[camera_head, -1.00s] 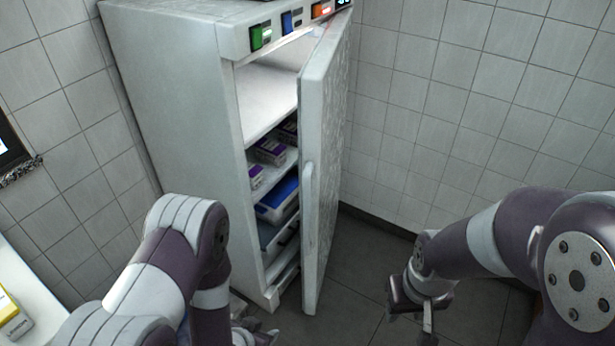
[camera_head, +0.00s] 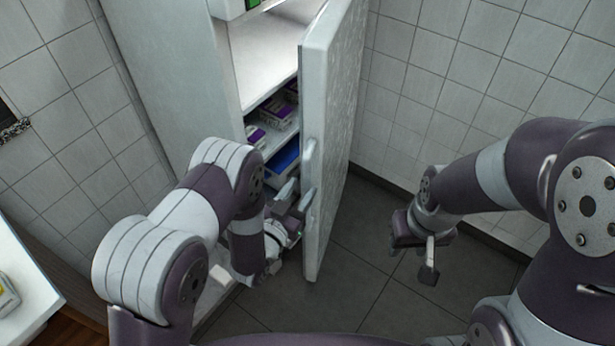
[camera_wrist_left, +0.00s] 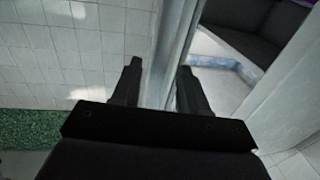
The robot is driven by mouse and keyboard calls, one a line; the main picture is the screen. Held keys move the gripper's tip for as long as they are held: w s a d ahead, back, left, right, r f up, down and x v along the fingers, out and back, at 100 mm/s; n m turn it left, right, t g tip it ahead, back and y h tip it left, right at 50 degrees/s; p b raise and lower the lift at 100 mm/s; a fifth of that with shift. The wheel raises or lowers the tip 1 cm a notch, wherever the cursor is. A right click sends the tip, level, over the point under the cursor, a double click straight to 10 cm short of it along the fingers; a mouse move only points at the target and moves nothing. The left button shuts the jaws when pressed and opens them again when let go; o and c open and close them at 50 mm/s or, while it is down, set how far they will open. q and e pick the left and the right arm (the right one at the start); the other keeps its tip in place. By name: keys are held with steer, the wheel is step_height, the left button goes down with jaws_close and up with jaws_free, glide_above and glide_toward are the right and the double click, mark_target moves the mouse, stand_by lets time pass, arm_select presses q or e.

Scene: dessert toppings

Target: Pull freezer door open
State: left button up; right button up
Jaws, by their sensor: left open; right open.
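The freezer door (camera_head: 334,130) is white and stands partly open, swung toward the right. Its pale upright handle (camera_head: 308,172) is on the door near its free edge. My left gripper (camera_head: 291,199) is open beside that edge, close to the handle. In the left wrist view the gripper (camera_wrist_left: 157,84) has its fingers spread, with the upright door edge (camera_wrist_left: 176,50) running between them. I cannot tell whether either finger touches it. My right gripper (camera_head: 430,257) is open and empty above the floor, right of the door. My left arm hides the lower part of the freezer (camera_head: 170,70).
Inside the freezer, purple-and-white packages (camera_head: 273,112) and a blue item (camera_head: 284,156) sit on the shelves. A white counter (camera_head: 30,283) stands at lower left. Tiled walls (camera_head: 440,70) close in the back and right. The dark floor (camera_head: 350,290) right of the door is clear.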

mark_target(306, 185)
arm_select(q)
steer(key=x, duration=0.2)
steer(key=shift+w+d+r, duration=0.1)
steer(key=shift+w+d, duration=0.1)
steer(key=shift+w, duration=0.05)
steer(key=shift+w+d, duration=0.25)
steer(key=shift+w, duration=0.25)
jaws_close()
